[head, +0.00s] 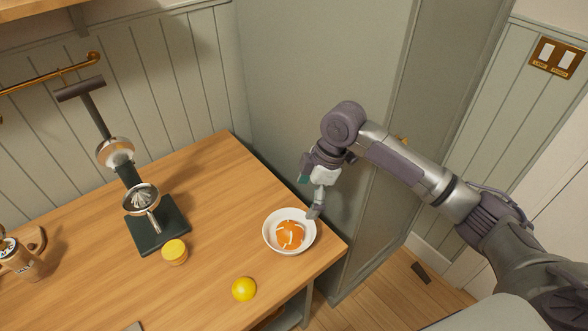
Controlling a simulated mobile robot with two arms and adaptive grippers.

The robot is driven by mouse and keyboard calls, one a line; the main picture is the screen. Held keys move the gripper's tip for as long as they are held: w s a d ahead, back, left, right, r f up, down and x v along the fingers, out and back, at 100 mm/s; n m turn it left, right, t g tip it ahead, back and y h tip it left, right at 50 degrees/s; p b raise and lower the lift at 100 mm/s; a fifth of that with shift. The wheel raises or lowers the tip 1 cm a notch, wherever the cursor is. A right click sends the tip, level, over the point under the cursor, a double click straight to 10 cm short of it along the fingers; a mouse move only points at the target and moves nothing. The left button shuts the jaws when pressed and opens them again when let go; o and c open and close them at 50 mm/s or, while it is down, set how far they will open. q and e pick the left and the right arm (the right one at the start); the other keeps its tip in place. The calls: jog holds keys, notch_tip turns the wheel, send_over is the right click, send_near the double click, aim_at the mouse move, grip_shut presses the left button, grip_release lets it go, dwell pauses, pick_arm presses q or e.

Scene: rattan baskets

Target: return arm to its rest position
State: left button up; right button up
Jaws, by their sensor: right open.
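My right arm comes in from the right edge of the head view. Its gripper (316,201) points down at the right rim of a white bowl (270,241) near the table's right end. The gripper is open, with no object seen between its fingers; I cannot tell whether a fingertip touches the rim. An orange piece (290,235) with pale streaks lies in the bowl. My left gripper is not in view.
A tall grey-green panel (300,75) stands close behind my right gripper. Bare floor (385,290) shows right of the table.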

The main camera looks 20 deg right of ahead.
jog(key=s+a+f+m+t, duration=0.1)
jog(key=s+a+f+m, duration=0.25)
jog(key=s+f, duration=0.2)
jog(key=s+a+f+m+t, duration=0.1)
jog(key=s+a+f+m, duration=0.1)
jog(key=s+a+f, duration=0.35)
jog(key=s+d+r+m+t+h, duration=0.1)
jog(key=s+d+m+h, duration=0.2)
jog(key=s+d+m, duration=0.9)
notch_tip(320, 180, down, 25)
jog(key=s+a+n+g, duration=0.1)
jog(key=s+a+n, duration=0.1)
jog(key=s+n, duration=0.15)
jog(key=s+d+f+g, duration=0.1)
jog(key=s+d+f, duration=0.2)
jog(key=s+f, duration=1.3)
jog(key=shift+d+f+g, duration=0.15)
jog(key=shift+f+g, duration=0.15)
jog(key=shift+f, duration=0.35)
jog(key=shift+s, duration=0.1)
